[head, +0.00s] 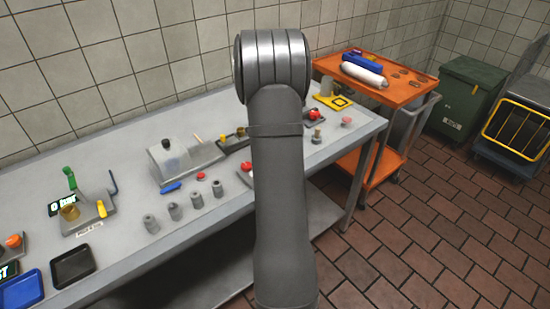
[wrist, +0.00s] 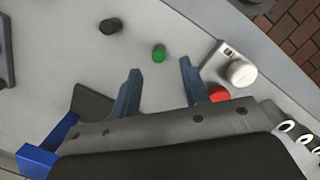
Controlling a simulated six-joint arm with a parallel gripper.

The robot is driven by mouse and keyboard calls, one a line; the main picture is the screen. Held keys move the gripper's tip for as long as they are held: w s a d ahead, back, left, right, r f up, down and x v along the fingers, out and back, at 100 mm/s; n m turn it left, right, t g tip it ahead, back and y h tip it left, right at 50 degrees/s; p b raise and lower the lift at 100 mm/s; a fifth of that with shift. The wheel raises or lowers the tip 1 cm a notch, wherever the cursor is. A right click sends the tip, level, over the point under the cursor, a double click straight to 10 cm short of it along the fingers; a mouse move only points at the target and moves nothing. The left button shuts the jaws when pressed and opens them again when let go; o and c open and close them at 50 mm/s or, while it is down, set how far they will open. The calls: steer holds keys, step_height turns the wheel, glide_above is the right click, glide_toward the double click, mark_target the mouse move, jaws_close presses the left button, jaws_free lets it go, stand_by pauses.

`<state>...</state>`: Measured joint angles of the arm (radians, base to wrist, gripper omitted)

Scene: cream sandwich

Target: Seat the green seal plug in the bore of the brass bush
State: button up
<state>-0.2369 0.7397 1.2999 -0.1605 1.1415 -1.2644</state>
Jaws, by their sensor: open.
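In the wrist view a small green cylinder, which looks like the green seal plug (wrist: 158,53), stands on the grey table. My gripper (wrist: 159,67) is open and empty, and its two blue-grey fingers point toward the plug. In the picture the plug lies just beyond the fingertips, between their lines; I cannot tell the height gap. In the head view a brass-coloured ring that may be the brass bush (head: 69,212) sits on a grey plate at the left. The bush is not seen in the wrist view. My arm hides the gripper in the head view.
A dark cylinder (wrist: 110,26) stands near the plug, with a white round piece (wrist: 241,73) and a red piece (wrist: 219,93) at the right. Several grey cylinders (head: 174,211) line the table front. A black tray (head: 73,264) lies left; an orange cart (head: 405,92) stands right.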

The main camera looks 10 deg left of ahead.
steer(key=f, duration=0.1)
steer(key=d+f, duration=0.1)
steer(key=f, duration=0.1)
steer(key=shift+f, duration=0.25)
jaws_close()
steer(key=shift+r, duration=0.15)
